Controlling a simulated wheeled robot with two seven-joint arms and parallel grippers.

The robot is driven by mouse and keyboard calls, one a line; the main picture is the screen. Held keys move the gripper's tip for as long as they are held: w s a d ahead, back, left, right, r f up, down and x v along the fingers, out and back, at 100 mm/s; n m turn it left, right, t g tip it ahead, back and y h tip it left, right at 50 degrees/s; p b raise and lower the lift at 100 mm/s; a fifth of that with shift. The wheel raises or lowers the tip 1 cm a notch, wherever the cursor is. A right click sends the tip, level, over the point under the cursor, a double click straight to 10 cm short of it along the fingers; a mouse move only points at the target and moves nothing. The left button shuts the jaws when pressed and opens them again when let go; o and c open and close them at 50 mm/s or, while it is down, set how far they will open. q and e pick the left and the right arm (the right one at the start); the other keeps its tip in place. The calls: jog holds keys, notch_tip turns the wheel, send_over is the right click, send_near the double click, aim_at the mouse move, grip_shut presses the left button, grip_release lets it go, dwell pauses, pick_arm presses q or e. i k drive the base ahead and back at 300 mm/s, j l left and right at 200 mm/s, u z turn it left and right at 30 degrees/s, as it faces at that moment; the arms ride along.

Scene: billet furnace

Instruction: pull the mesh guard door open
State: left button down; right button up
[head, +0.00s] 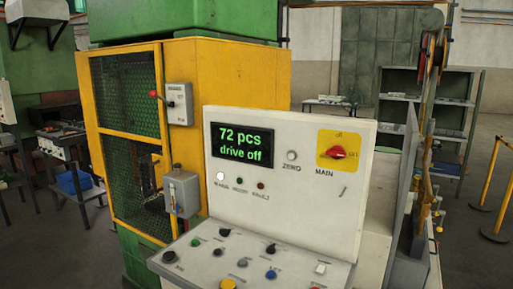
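The mesh guard door (125,95) is on the left of the yellow machine housing, in the head view. It has a yellow frame with dark mesh in an upper and a lower panel. It looks flush with the housing, though a small gap could not be made out. A grey box (182,192) beside its right edge covers part of the lower frame, and a dark part near it may be a handle, too small to tell. Neither of my grippers is in view, and nothing is seen touching the door.
A grey switch box (180,104) with a red-knobbed lever (154,94) sits right of the door. A white control console (285,180) reads "72 pcs drive off" and stands in front, right. Tables (65,135) stand left. Grey shelves (460,110) and yellow rails (492,190) stand right.

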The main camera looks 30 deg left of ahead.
aim_at(160, 165)
jog(key=u, duration=1.75)
jog(key=i+j, duration=0.2)
jog(key=i, duration=0.2)
jog(key=i+j, duration=0.2)
jog(key=i, duration=0.25)
jog(key=i+j, duration=0.2)
jog(key=i, duration=0.2)
jog(key=z, duration=1.2)
